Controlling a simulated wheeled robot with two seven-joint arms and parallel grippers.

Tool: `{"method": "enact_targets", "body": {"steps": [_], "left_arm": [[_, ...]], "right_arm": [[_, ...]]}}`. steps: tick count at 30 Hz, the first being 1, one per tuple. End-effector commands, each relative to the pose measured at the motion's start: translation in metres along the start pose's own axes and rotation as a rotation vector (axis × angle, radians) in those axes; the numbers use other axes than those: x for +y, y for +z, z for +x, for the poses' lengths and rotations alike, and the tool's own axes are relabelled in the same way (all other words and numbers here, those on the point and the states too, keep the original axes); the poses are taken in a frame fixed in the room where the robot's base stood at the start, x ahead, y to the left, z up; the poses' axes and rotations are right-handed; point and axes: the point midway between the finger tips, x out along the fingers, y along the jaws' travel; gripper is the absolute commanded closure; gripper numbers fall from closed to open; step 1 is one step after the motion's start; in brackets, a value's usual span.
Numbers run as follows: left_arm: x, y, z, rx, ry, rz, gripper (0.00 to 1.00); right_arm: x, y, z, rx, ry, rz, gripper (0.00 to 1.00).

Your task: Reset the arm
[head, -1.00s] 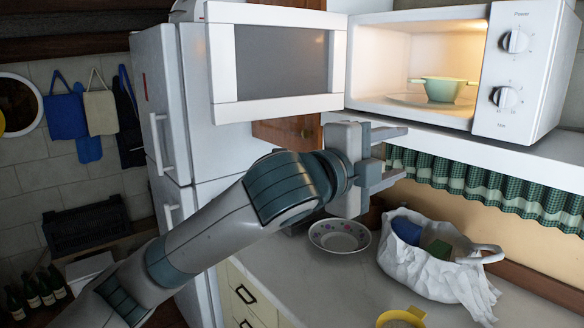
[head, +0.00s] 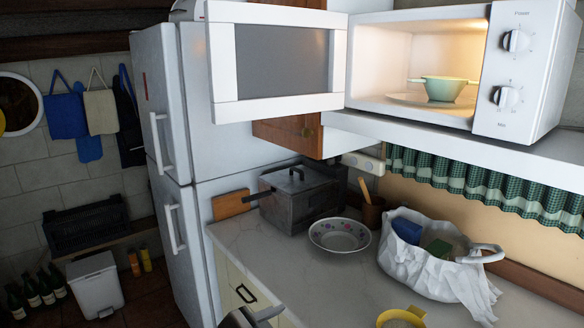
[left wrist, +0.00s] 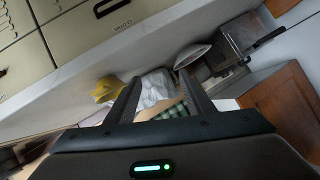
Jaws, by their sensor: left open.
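My left gripper (left wrist: 159,82) is open, with its two fingers apart and nothing between them in the left wrist view. In the head view only a small part of it (head: 262,314) shows at the bottom edge, low in front of the drawers. My right gripper is in neither view. The microwave (head: 520,70) has its door (head: 280,62) swung wide open to the left and its inside lit. A pale green two-handled bowl (head: 444,89) stands on the plate inside it.
The counter (head: 290,262) holds a grey lidded pot (head: 300,200), a patterned plate (head: 339,235), a white bag (head: 430,268) and a yellow cup (head: 402,318). A white fridge (head: 170,110) stands left. The open microwave door juts out above the counter.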

Motion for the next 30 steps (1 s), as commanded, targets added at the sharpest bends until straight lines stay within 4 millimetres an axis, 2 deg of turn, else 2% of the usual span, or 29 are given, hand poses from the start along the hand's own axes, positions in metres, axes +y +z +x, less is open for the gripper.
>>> {"method": "enact_targets", "body": {"steps": [1,8,14,18,24,30], "left_arm": [[0.010,0.025,-0.004,-0.040,0.007,-0.050,0.52],[0.046,0.131,-0.034,-0.231,0.005,-0.261,0.52],[0.085,0.217,-0.078,-0.413,-0.012,-0.428,0.52],[0.112,0.271,-0.117,-0.542,-0.032,-0.531,0.52],[0.140,0.319,-0.162,-0.675,-0.059,-0.622,0.52],[0.159,0.348,-0.197,-0.770,-0.081,-0.678,0.52]], "right_arm": [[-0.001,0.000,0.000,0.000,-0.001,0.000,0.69],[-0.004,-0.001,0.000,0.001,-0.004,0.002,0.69],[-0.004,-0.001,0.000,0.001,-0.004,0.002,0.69],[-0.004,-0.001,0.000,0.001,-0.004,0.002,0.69],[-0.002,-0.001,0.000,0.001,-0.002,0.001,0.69],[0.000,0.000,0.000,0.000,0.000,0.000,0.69]]}}
